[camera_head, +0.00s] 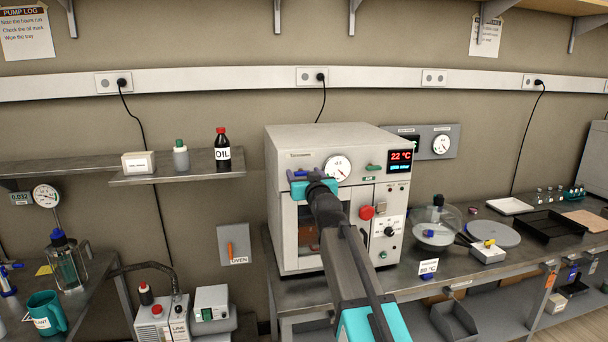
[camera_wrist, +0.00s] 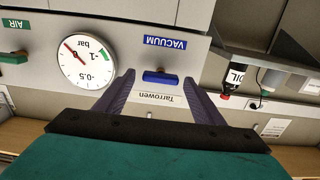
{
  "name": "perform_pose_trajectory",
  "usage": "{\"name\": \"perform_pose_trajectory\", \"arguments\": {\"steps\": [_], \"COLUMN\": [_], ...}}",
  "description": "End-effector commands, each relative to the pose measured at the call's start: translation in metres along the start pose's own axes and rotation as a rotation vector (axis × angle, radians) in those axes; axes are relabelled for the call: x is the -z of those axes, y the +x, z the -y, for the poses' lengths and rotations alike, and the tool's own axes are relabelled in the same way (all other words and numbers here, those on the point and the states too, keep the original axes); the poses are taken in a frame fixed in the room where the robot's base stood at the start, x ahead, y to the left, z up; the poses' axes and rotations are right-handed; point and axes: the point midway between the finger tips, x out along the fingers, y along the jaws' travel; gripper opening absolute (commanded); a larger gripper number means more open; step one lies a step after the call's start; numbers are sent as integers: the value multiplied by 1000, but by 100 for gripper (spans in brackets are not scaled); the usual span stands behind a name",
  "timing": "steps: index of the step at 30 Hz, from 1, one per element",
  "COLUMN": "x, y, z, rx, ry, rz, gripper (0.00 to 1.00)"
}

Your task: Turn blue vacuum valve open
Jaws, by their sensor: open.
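The blue vacuum valve handle (camera_wrist: 160,78) shows in the wrist view below the upside-down VACUUM label (camera_wrist: 165,42). It lies roughly level across the picture, on the pale oven's front panel. My gripper (camera_wrist: 159,82) is open, with one finger on each side of the handle and a small gap visible at both sides. In the head view my gripper (camera_head: 313,177) is at the oven's upper front (camera_head: 283,215), and my arm hides part of that front. The valve is mostly hidden there. The white round gauge (camera_head: 338,168) is right beside my gripper.
A green AIR handle (camera_head: 374,167) sits right of the gauge. A red knob (camera_head: 367,212) is lower on the panel. A shelf (camera_head: 190,168) with an OIL bottle (camera_head: 222,150) is left of the oven. A glass dome (camera_head: 437,222) stands on the bench at right.

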Motion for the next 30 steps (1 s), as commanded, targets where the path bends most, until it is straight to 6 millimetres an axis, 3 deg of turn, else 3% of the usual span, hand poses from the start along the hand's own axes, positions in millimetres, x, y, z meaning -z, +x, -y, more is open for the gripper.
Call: {"name": "perform_pose_trajectory", "arguments": {"steps": [9, 17, 30], "x": [0, 0, -2], "y": [1, 1, 1], "z": [0, 0, 0], "rx": [0, 0, 0], "ry": [0, 0, -45], "rz": [0, 0, -1], "gripper": [62, 21, 21]}}
